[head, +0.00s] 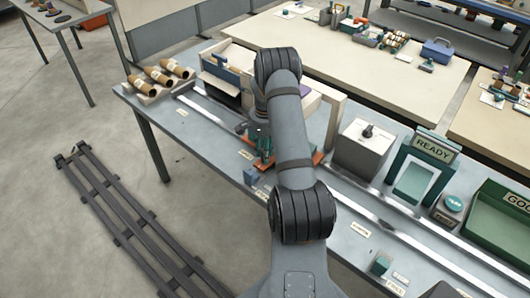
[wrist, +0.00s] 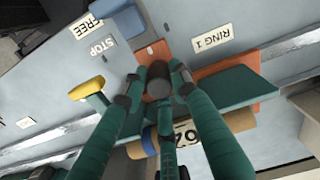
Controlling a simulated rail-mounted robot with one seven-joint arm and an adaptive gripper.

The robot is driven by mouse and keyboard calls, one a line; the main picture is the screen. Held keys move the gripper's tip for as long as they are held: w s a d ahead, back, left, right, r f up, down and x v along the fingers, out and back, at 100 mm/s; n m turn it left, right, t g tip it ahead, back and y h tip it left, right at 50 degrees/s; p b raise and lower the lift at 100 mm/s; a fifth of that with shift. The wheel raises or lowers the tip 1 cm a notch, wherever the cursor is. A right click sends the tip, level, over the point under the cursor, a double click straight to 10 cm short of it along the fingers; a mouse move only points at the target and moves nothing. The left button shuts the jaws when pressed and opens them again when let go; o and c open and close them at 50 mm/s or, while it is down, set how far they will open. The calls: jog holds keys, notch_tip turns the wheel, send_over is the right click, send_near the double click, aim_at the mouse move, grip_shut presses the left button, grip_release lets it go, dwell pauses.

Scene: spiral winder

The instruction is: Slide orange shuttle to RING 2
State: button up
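The orange shuttle (wrist: 152,52) is a flat orange plate with a teal part across it and a dark round knob (wrist: 158,82) standing up. It sits at the metal rail (wrist: 60,147), beside the label RING 1 (wrist: 212,37). In the head view its orange edge (head: 318,158) shows beside my arm, which hides much of it. My gripper (wrist: 158,72) has its teal fingers around the knob and looks shut on it, with the tips close against its sides. No label reading RING 2 is legible.
Labels STOP (wrist: 102,46) and FREE (wrist: 85,28) lie near the shuttle, with a yellow-topped lever (wrist: 87,88). Along the bench stand a grey box (head: 362,148), a READY frame (head: 433,148) and a green bin (head: 495,225). The rail continues toward the lower right.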

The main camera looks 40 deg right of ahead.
jog(key=c, duration=0.6)
grip_shut()
